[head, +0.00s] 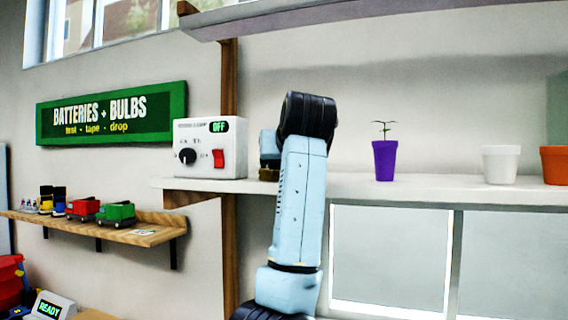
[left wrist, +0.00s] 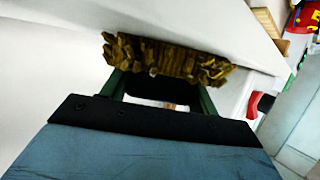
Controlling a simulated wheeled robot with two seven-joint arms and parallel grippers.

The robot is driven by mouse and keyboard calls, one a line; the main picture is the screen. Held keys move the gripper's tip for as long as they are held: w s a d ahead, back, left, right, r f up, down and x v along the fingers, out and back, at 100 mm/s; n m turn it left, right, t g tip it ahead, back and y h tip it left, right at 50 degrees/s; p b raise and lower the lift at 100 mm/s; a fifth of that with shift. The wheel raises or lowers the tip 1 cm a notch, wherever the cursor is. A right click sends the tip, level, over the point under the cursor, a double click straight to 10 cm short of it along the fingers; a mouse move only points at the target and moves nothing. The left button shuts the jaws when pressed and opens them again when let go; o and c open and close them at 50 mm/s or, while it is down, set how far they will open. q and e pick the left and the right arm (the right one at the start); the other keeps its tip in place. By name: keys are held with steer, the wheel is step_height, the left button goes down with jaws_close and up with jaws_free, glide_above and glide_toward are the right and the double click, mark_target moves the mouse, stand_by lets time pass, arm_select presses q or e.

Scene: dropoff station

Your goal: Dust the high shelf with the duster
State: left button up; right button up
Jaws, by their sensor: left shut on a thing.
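A duster with a ragged brown-gold head (left wrist: 165,57) is held between the fingers of my left gripper (left wrist: 160,85) in the left wrist view. Its head lies close against a white surface; I cannot tell if it touches. In the head view a small brown bit of the duster (head: 268,174) shows at the front of the long white shelf (head: 350,189), just right of the control box. My left gripper is mostly hidden there behind my pale blue arm. A higher shelf (head: 370,14) runs along the top. My right gripper is not in view.
A control box (head: 210,147) with a red switch and "OFF" display stands on the white shelf. A purple pot with a seedling (head: 384,160), a white pot (head: 500,164) and an orange pot (head: 556,165) stand right. Toy trucks (head: 100,212) sit on a wooden ledge (head: 105,234) at left.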

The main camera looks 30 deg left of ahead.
arm_select(q)
steer(key=shift+s+d+f, duration=0.1)
steer(key=shift+s, duration=0.35)
steer(key=shift+s+d+f, duration=0.1)
steer(key=shift+s, duration=0.3)
steer(key=shift+w+a+r+p, duration=0.15)
steer(key=shift+w+r+p, duration=0.15)
steer(key=shift+w+p, duration=0.15)
steer(key=shift+w+a+f, duration=0.1)
steer(key=shift+w, duration=0.2)
steer(key=shift+s+r, duration=0.1)
steer(key=shift+r, duration=2.05)
steer(key=shift+f, duration=0.1)
